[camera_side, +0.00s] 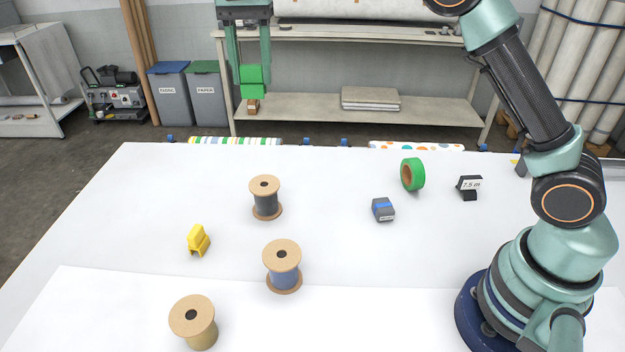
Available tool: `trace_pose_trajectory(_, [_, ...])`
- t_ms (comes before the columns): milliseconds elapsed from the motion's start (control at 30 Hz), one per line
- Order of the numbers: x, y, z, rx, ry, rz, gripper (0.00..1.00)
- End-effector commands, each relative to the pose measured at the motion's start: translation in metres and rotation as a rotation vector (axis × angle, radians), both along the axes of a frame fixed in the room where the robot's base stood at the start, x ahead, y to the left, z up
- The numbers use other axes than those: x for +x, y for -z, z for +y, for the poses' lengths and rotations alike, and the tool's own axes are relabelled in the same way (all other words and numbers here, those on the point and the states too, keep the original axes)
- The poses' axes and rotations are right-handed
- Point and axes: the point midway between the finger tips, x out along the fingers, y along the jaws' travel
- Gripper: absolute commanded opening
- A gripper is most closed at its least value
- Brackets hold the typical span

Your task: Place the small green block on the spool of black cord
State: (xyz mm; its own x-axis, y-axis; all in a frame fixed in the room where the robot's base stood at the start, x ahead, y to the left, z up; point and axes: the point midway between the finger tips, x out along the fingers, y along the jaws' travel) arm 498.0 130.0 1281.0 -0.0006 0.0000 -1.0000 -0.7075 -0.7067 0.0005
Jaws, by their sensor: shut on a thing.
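My gripper (251,68) is at the upper left of the side view, pointing down. It is shut on the small green block (254,82), which hangs between its two fingers. The spool of black cord (266,203) stands upright on the white table, with tan round end discs and dark cord between them. The block appears well above the spool and roughly in line with it in the picture. How far apart they are in depth I cannot tell from this single view.
On the white table (330,182) stand a blue-cord spool (284,277), a tan-cord spool (201,335), a yellow clip-like piece (198,241), a grey-blue block (383,209), a green tape roll (418,175) and a "7.5 m" sign (470,185). Space around the black-cord spool is clear.

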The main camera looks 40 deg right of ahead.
Motion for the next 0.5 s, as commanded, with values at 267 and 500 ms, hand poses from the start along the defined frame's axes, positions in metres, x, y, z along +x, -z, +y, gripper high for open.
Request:
trace_pose_trajectory(267, [-0.001, 0.036, 0.001, -0.001, -0.001, 0.004, 0.00])
trace_pose_trajectory(500, [-0.001, 0.095, 0.001, -0.001, -0.001, 0.005, 0.00])
